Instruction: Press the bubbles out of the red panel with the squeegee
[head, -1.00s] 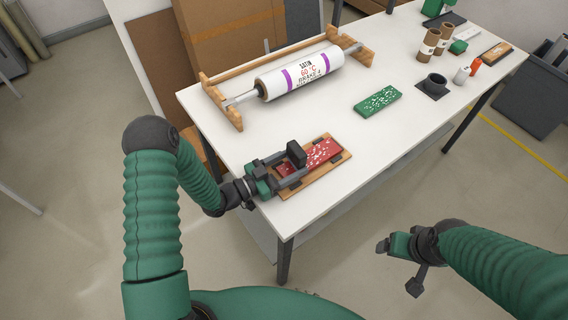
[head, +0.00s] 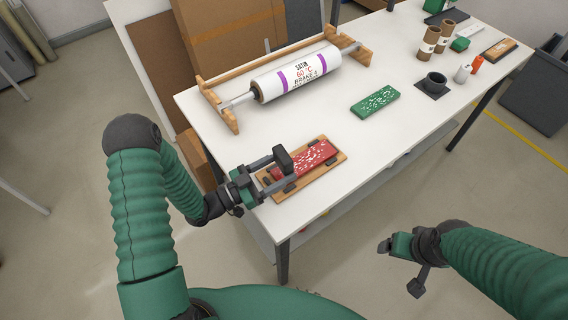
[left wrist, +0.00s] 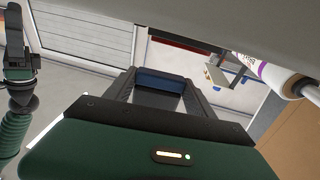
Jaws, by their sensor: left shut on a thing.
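The red panel (head: 316,153), speckled with white marks, lies on a wooden board (head: 318,178) at the table's near left edge. My left gripper (head: 285,172) reaches over the board's left end. Its fingers are shut on a dark block, seemingly the squeegee (head: 283,157), which hides part of the panel's left end. In the left wrist view a blue strip (left wrist: 160,82) spans between the two fingers. I cannot tell whether the squeegee touches the panel. My right gripper (head: 392,262) hangs in front of the table, off its edge, with nothing visible in it; its jaw opening is unclear.
A large white roll (head: 298,76) rests in a wooden stand at the back left. A green speckled panel (head: 375,102) lies mid-table.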

